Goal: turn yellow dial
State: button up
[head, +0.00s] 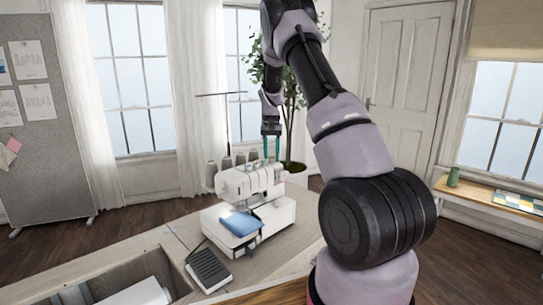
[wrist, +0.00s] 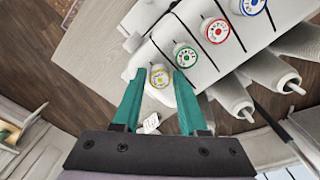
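The yellow dial (wrist: 158,76) is a small round knob with a yellow face, on the white sewing machine (head: 235,222). In the wrist view it shows between the tips of my gripper's teal fingers (wrist: 158,82). My gripper (head: 271,156) is open, with a clear gap between the fingers, and points down above the machine's right part in the head view. Whether either finger touches the dial, I cannot tell. The dials are too small to make out in the head view.
A green dial (wrist: 186,56), a red dial (wrist: 215,31) and a blue dial (wrist: 251,5) continue the row, green being close to my right finger. Several thread spools (head: 225,166) stand behind the machine. Blue cloth (head: 240,223) and a dark pedal (head: 208,268) lie in front.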

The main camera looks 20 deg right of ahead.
grip_shut()
jog(key=shift+m, duration=0.3)
jog(key=m, duration=0.5)
jog(key=shift+m, duration=0.3)
jog(key=m, duration=0.5)
jog(key=shift+m, duration=0.3)
jog(key=o, duration=0.5)
grip_release()
